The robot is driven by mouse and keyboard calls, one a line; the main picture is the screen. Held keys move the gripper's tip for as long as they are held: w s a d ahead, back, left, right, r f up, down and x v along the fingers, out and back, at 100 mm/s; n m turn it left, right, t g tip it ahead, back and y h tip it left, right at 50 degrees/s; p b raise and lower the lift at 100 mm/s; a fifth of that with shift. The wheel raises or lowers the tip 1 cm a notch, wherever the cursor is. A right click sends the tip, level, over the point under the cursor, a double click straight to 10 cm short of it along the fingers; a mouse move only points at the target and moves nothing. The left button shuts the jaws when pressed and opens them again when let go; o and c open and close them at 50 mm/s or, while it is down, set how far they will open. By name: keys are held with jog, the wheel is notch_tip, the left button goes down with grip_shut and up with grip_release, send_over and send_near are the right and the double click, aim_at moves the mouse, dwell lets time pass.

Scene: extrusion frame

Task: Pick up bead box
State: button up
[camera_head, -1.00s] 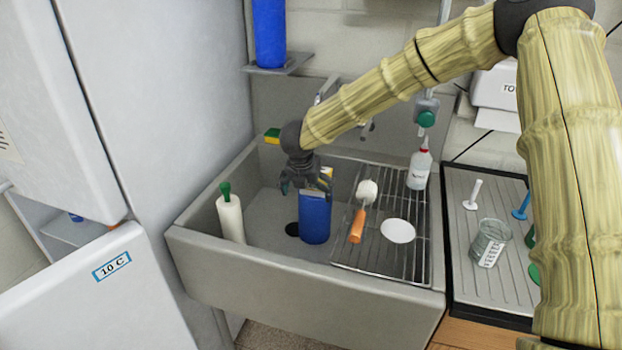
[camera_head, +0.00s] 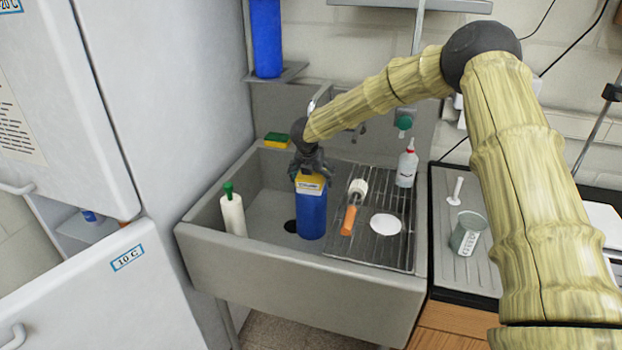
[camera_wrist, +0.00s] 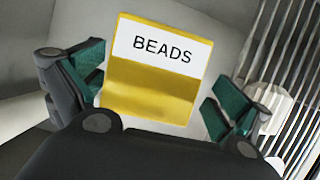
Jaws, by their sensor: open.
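The bead box (camera_head: 311,184) is a yellow box with a white label. It sits on top of a blue cylinder (camera_head: 312,215) standing in the sink. In the wrist view the box (camera_wrist: 152,88) shows the word "BEADS" on its white band. My gripper (camera_head: 311,172) is just above and behind the box in the head view. In the wrist view my gripper (camera_wrist: 155,92) is open, with one green-padded finger on each side of the box. The left finger looks close to the box's edge; whether it touches I cannot tell. A gap shows at the right finger.
The grey sink (camera_head: 290,275) surrounds the cylinder. A white bottle with a green top (camera_head: 233,212) stands at its left. On the wire rack (camera_head: 365,252) at right are an orange-handled brush (camera_head: 350,216), a white disc (camera_head: 386,224) and a squeeze bottle (camera_head: 407,166).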

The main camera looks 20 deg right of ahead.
jog(key=shift+w+f, duration=0.75)
jog(key=shift+f, duration=0.25)
jog(key=shift+s+r, duration=0.35)
jog(key=shift+r, duration=0.05)
jog(key=c, duration=0.8)
jog(key=shift+w, duration=0.1)
jog(key=c, duration=0.4)
jog(key=shift+o, duration=0.2)
